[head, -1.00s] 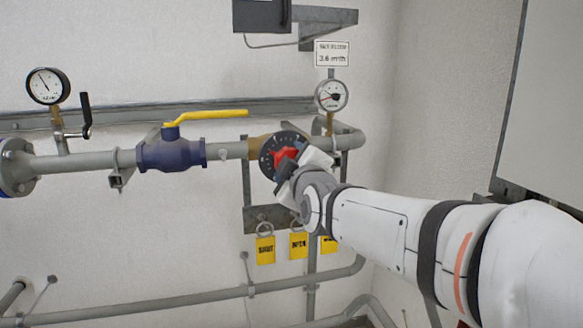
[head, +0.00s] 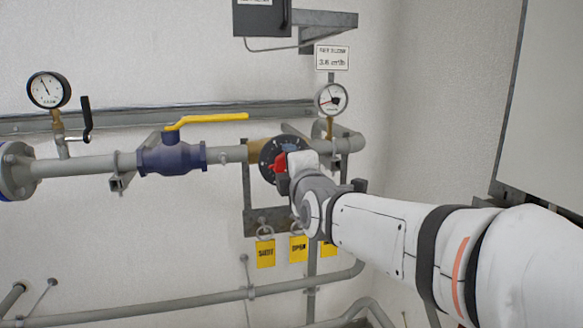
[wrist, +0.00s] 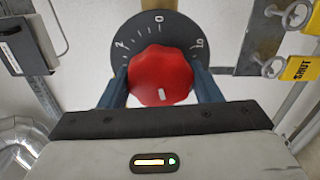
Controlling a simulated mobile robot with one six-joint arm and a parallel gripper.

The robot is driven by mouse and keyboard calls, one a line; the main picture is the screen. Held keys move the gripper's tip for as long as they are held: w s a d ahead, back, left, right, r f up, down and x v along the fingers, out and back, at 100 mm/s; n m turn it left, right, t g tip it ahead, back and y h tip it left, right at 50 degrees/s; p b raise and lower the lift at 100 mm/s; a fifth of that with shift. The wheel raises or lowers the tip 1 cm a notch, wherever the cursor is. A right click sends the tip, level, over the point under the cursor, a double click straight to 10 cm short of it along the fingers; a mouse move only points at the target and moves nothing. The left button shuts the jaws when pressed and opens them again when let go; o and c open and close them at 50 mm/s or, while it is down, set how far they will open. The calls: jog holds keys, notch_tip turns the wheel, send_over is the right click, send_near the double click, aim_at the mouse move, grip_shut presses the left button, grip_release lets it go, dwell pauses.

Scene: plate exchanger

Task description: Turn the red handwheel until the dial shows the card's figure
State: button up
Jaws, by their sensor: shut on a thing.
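The red handwheel (head: 279,163) sits in front of a black numbered disc (head: 267,150) on the grey pipe. In the wrist view the handwheel (wrist: 160,75) has a white mark low on its face, and the disc (wrist: 180,28) shows 0 at the top. My gripper (wrist: 161,84) is shut on the handwheel, one blue finger on each side. It partly hides the handwheel in the head view. The round white dial (head: 331,98) stands right of the handwheel; its needle is too small to read exactly. The card (head: 332,57) above it appears to read 3.6.
A blue valve with a yellow lever (head: 205,119) is on the pipe to the left, with another gauge (head: 48,90) beyond. Yellow tags (head: 265,253) hang below the handwheel. A grey cabinet (head: 545,110) stands at the right. A dark box (head: 262,16) is above.

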dwell(0.4)
jog(key=o, duration=1)
jog(key=shift+b+v, duration=0.5)
jog(key=shift+v, duration=3.4)
jog(key=s+d+f+m+g+h, duration=0.1)
jog(key=d+f+m+g, duration=0.15)
jog(key=f, duration=0.25)
jog(key=s+d+f+m+g+h, duration=0.1)
jog(key=f+m+g, duration=0.1)
jog(key=f+m, duration=0.3)
jog(key=s+d+f+m+g+h, duration=0.1)
jog(key=s+d+f+m+g, duration=0.2)
jog(key=s+f+m, duration=0.2)
jog(key=s+d+f+m+g+h, duration=0.1)
jog(key=s+d+f+m+g, duration=0.3)
jog(key=s+f, duration=0.2)
jog(key=s+d+f+m+g+h, duration=0.1)
jog(key=s+d+f+m+g, duration=0.2)
jog(key=s+f+m, duration=0.2)
jog(key=shift+s+d+f+m, duration=0.1)
jog(key=shift+s+f+m, duration=0.1)
jog(key=shift+f, duration=0.4)
jog(key=shift+s+d+f+m, duration=0.1)
jog(key=shift+f+m, duration=0.05)
jog(key=shift+f, duration=0.4)
